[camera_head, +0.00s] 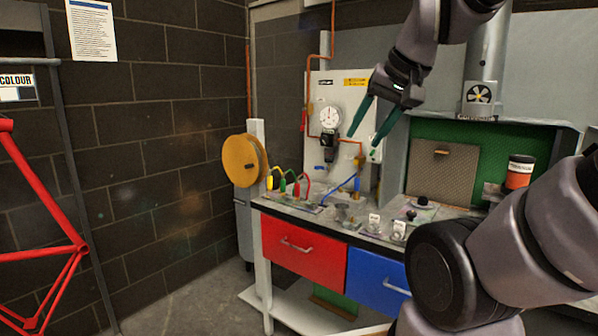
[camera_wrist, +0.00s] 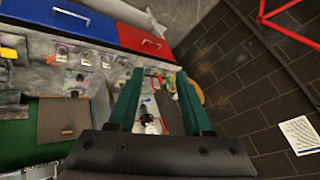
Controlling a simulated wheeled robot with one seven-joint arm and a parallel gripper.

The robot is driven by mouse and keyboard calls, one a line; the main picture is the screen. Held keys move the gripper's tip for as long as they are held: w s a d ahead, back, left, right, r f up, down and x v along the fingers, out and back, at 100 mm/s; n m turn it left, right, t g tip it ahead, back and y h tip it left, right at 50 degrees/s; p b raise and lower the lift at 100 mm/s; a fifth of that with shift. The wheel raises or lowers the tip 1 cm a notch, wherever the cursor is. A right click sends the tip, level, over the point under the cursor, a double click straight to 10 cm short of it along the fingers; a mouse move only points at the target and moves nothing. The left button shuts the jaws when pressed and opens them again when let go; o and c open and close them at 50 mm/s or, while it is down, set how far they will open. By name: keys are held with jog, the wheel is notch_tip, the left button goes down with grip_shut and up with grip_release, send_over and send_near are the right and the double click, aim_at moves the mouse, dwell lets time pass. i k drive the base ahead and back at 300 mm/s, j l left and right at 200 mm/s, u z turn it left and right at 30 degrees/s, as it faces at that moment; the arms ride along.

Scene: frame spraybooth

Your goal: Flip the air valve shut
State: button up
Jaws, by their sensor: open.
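My gripper (camera_head: 364,141) is open and empty, its two green fingers pointing down in front of the pale wall panel (camera_head: 347,88). The panel carries a round white gauge (camera_head: 329,117), a black regulator (camera_head: 329,143) and copper pipe. A small red handle (camera_head: 304,121) shows at the panel's left edge, and a small blue piece (camera_head: 319,167) low on it; I cannot tell which is the air valve's lever. In the wrist view my open gripper (camera_wrist: 160,76) has the panel area between and below its fingers, with the dark fitting (camera_wrist: 148,120) small there.
The bench has a red drawer (camera_head: 301,252) and a blue drawer (camera_head: 377,283); small parts and coloured hoses lie on top. A yellow reel (camera_head: 240,160) stands left, an orange-and-black canister (camera_head: 519,172) right. A red bicycle frame (camera_head: 40,210) is far left. Floor left of the bench is clear.

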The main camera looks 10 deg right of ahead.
aim_at(301, 128)
jog(key=i+j+u, duration=0.1)
jog(key=i+j, duration=0.2)
jog(key=i, duration=0.25)
jog(key=i+j+u, duration=0.15)
jog(key=i, duration=0.45)
jog(key=i+j+u, duration=0.1)
jog(key=i+j, duration=0.2)
jog(key=i, duration=0.3)
jog(key=i+j+u, duration=0.1)
jog(key=i, duration=0.5)
